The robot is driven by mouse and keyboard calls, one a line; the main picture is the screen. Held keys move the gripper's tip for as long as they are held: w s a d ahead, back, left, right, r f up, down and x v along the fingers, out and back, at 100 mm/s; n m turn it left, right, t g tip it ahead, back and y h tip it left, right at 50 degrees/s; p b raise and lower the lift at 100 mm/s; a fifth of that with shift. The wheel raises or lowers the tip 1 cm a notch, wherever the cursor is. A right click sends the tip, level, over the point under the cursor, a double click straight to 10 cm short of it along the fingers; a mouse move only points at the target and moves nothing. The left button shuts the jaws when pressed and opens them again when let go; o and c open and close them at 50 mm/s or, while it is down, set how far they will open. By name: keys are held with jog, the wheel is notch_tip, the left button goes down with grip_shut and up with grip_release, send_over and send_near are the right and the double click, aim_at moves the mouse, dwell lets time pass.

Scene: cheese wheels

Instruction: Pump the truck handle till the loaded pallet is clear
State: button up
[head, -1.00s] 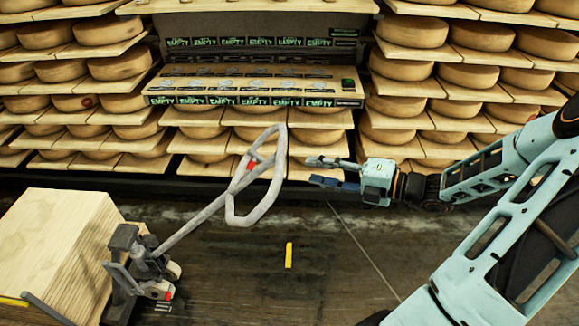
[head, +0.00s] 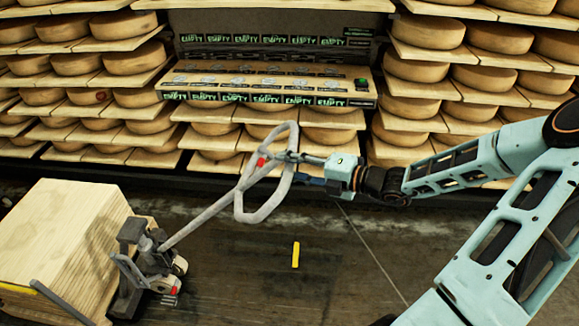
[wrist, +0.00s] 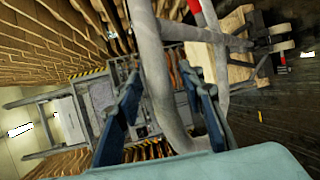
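The grey loop handle (head: 240,205) of the pallet truck (head: 148,262) leans up and to the right, with a small red lever on it. The truck stands at the lower left, beside a pale wooden stack (head: 62,235). My gripper (head: 297,164) is at the right side of the loop. In the wrist view the handle bar (wrist: 155,80) passes between the two blue fingers of my gripper (wrist: 165,110), which stand apart with slight gaps beside the bar. The underside of the stack is hidden in the head view, so its floor clearance cannot be told.
Shelves of cheese wheels (head: 415,68) line the back on both sides of a display with "EMPTY" labels (head: 270,98). The dark floor (head: 330,270) is clear right of the truck, apart from a flat yellow strip (head: 295,254).

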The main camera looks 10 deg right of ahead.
jog(key=shift+c, duration=0.4)
grip_shut()
